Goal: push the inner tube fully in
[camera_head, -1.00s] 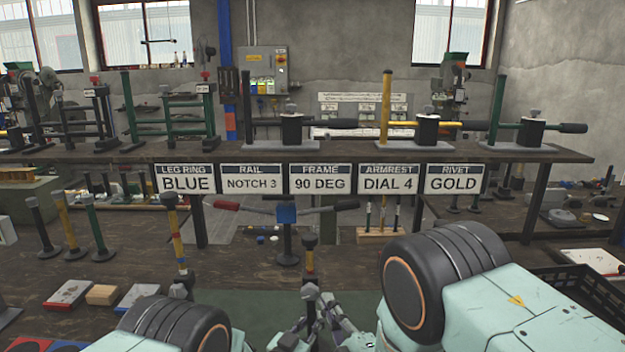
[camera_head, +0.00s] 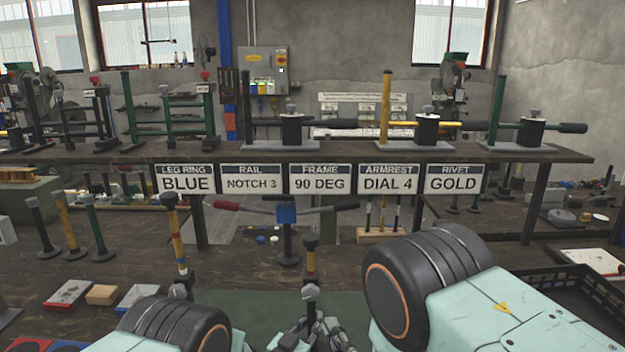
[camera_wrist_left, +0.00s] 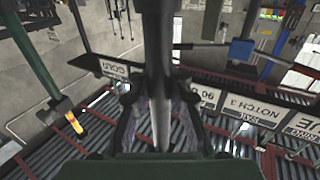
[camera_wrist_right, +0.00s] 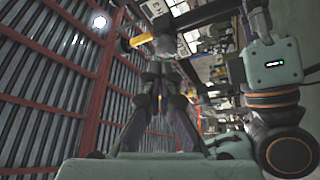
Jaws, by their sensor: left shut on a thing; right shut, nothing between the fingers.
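A leg tube with a dark cap and a yellow, banded section (camera_head: 310,262) stands upright at centre front in the head view. A grey knob shows at its lower part. My left gripper (camera_wrist_left: 160,95) is shut on a grey tube (camera_wrist_left: 157,60) that runs up between its fingers in the left wrist view. My right gripper (camera_wrist_right: 160,78) is shut and empty, its tips close to a yellow and black tube end (camera_wrist_right: 140,40) in the right wrist view. Contact there cannot be told. In the head view both grippers crowd together at the bottom centre, and the tube's lower end is hidden.
Another yellow banded tube (camera_head: 177,245) stands left of centre. A blue-headed press with a red handle (camera_head: 286,215) is behind. Several posts (camera_head: 70,225), a wooden block (camera_head: 102,294) and flat boxes are at left. A black crate (camera_head: 575,300) is at right.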

